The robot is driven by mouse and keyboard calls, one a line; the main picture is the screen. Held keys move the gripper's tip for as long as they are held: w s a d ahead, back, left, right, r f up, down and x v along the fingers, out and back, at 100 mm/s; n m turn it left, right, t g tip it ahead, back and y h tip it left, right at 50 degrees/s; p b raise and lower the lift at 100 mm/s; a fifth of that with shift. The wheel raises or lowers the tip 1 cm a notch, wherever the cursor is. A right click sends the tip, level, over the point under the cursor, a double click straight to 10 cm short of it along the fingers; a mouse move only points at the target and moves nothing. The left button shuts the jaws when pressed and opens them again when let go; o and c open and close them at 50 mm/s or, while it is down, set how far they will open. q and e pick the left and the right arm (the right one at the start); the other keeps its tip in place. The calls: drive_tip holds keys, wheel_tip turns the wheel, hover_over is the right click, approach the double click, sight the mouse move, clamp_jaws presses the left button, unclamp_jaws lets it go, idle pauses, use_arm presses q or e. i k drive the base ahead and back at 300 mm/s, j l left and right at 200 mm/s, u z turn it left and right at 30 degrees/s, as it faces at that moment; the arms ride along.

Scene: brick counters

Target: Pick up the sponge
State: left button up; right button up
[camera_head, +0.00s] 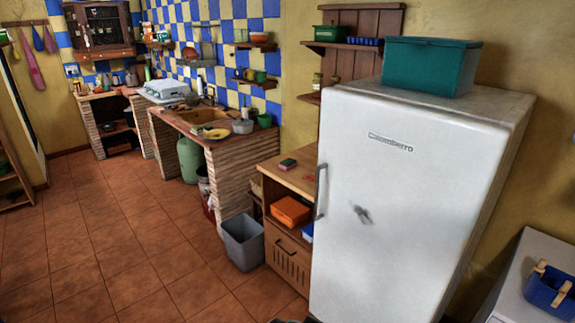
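A small block with a dark green top and a pinkish side, which looks like the sponge (288,163), lies on top of the low wooden cabinet (303,181), just left of the white fridge. Nothing touches it and its top is uncovered. Neither of my grippers can be made out in the head view. A small dark shape shows at the bottom edge, too cut off to identify.
The white fridge (405,200) stands close on the right, with a teal bin (430,66) on top. An orange box (290,211) sits in the cabinet's open shelf. A grey bin (243,241) stands on the floor beside it. The tiled floor (120,250) at left is clear.

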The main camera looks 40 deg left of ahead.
sight(289, 164)
drive_tip(key=i+j, duration=0.15)
drive_tip(key=j, duration=0.25)
drive_tip(key=i+j, duration=0.15)
drive_tip(key=j, duration=0.2)
drive_tip(key=i+j+z, duration=0.1)
drive_tip(key=j, duration=0.3)
drive_tip(key=i+j, duration=0.2)
drive_tip(key=j, duration=0.2)
drive_tip(key=i+j+z, duration=0.1)
drive_tip(key=j, duration=0.3)
drive_tip(key=i+j, duration=0.2)
drive_tip(key=j, duration=0.2)
drive_tip(key=i+j, duration=0.1)
drive_tip(key=j, duration=0.4)
drive_tip(key=i+j+z, duration=0.1)
drive_tip(key=j, duration=0.9)
drive_tip(key=i+z, duration=0.05)
